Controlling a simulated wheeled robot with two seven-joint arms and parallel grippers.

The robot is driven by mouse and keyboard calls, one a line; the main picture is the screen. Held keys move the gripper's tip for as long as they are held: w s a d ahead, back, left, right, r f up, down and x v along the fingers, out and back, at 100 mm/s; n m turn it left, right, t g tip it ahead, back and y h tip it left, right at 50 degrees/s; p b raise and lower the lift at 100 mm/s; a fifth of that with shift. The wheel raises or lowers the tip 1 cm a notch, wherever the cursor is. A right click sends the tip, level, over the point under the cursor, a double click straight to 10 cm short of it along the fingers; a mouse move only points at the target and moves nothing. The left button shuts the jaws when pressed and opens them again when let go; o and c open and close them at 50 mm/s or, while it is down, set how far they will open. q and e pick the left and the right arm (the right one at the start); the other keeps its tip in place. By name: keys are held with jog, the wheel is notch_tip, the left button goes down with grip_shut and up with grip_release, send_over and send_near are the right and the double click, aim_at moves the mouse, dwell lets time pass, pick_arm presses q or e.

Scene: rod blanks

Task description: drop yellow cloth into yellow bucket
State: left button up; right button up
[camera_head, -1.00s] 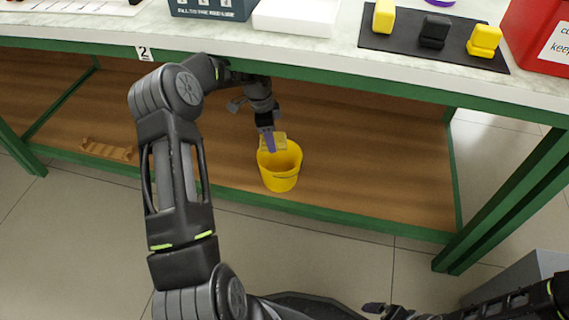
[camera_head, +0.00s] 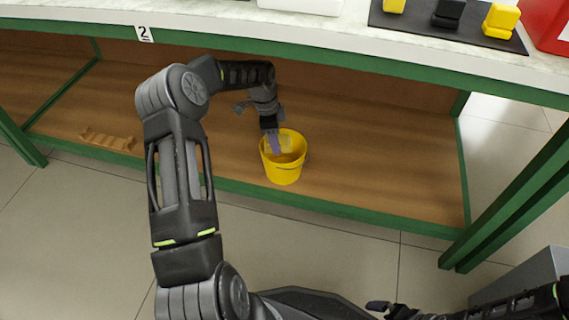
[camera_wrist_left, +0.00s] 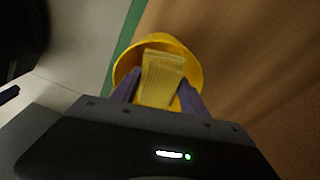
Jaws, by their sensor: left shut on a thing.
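The yellow bucket (camera_head: 283,172) stands on the wooden lower shelf under the bench, near its front edge. My left gripper (camera_head: 277,142) reaches down to the bucket's mouth. In the left wrist view my left gripper (camera_wrist_left: 160,95) is shut on the yellow cloth (camera_wrist_left: 162,72), a ribbed flat piece between its two purple fingers. The cloth hangs over the opening of the bucket (camera_wrist_left: 190,58); whether it touches the inside cannot be told. My right gripper (camera_head: 385,308) shows only in part at the bottom of the head view, and its jaws are unclear.
The lower shelf (camera_head: 370,180) is bare to the right of the bucket. A brown notched rack (camera_head: 107,140) lies at its left. The bench top above holds a black mat (camera_head: 420,23) with yellow and black blocks and a red box (camera_head: 548,28). Green legs flank the shelf.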

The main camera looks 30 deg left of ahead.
pick_arm(q)
jog(key=shift+f, duration=0.3)
jog(key=o, duration=1.4)
jog(key=shift+r, duration=0.1)
